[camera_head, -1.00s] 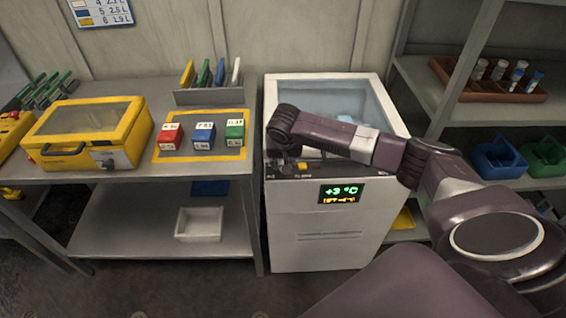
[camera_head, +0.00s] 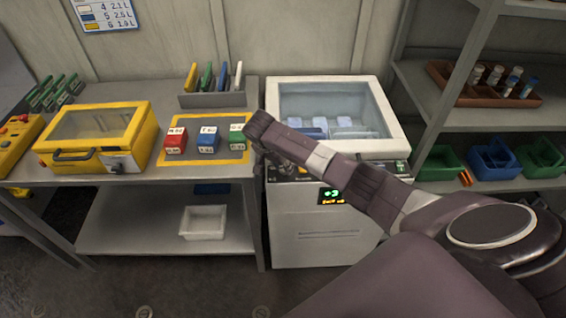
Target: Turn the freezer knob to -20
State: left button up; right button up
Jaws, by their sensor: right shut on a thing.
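The white freezer (camera_head: 310,222) with a glass lid stands at the centre. Its front panel carries a lit display (camera_head: 331,195) reading +3 in green, with a smaller orange line too blurred to read and its right side covered by my arm. My right gripper (camera_head: 289,168) is at the left end of the control panel, mostly hidden under my own wrist. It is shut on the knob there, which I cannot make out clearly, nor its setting. My left gripper is not in view.
Left of the freezer, a bench holds a yellow case (camera_head: 98,138) and red, blue and green blocks on a yellow-edged mat (camera_head: 178,158). Shelves at the right hold a brown vial rack (camera_head: 470,88) and a blue bin (camera_head: 494,160). A white tray (camera_head: 203,222) sits on the lower shelf.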

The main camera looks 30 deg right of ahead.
jog(key=m+g, duration=0.1)
jog(key=m, duration=0.1)
jog(key=shift+a+f+m, duration=0.1)
jog(key=shift+a+m, duration=0.05)
jog(key=shift+m, duration=0.25)
jog(key=m+b, duration=0.1)
jog(key=m+g+b, duration=0.1)
jog(key=shift+w+f+m, duration=0.15)
jog(key=shift+w+m, duration=0.05)
jog(key=shift+m, duration=0.2)
jog(key=m+g+b, duration=0.1)
jog(key=m+b, duration=0.2)
jog(key=shift+w+b, duration=0.15)
jog(key=shift+b, duration=0.15)
jog(key=shift+r+m+g+b, duration=0.2)
jog(key=shift+m+g+b, duration=0.5)
jog(key=shift+m+b, duration=0.65)
jog(key=o, duration=1.2)
jog(key=shift+d+r, duration=0.1)
jog(key=shift+d, duration=0.1)
jog(key=shift+c, duration=0.2)
jog(key=shift+w, duration=0.1)
